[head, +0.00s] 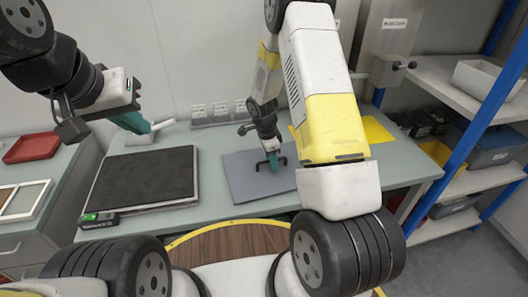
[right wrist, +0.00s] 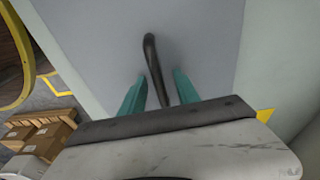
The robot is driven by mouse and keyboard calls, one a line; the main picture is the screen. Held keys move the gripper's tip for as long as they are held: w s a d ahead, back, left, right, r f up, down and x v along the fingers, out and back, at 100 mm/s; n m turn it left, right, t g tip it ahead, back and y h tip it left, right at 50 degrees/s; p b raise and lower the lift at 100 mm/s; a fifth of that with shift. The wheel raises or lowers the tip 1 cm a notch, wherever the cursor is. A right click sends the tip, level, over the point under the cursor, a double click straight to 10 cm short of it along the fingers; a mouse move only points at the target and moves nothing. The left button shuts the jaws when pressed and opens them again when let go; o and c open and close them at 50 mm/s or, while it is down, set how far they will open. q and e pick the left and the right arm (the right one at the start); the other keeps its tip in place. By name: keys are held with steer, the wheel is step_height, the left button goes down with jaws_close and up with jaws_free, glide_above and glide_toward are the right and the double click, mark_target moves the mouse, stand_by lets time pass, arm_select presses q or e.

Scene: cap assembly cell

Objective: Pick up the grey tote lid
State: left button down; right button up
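The grey tote lid (head: 240,187) lies flat on the bench in the middle of the head view. Its dark bar handle (head: 270,162) stands up from it. In the right wrist view the lid (right wrist: 200,40) fills the upper middle, with the handle (right wrist: 152,55) running between the fingers. My right gripper (right wrist: 160,88) is open, with one teal finger on each side of the handle. Whether either finger touches it cannot be told. In the head view the right gripper (head: 273,163) is over the lid. My left gripper (head: 140,124) hangs above the bench; its finger gap is not clear.
A black mat in a white frame (head: 140,180) lies left of the lid, with a small green-lit device (head: 98,219) at its corner. A yellow sheet (head: 377,130) lies to the right. A blue-posted shelf (head: 450,80) stands at the right. A red tray (head: 32,148) sits far left.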

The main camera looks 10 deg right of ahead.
jaws_close()
stand_by(1.4)
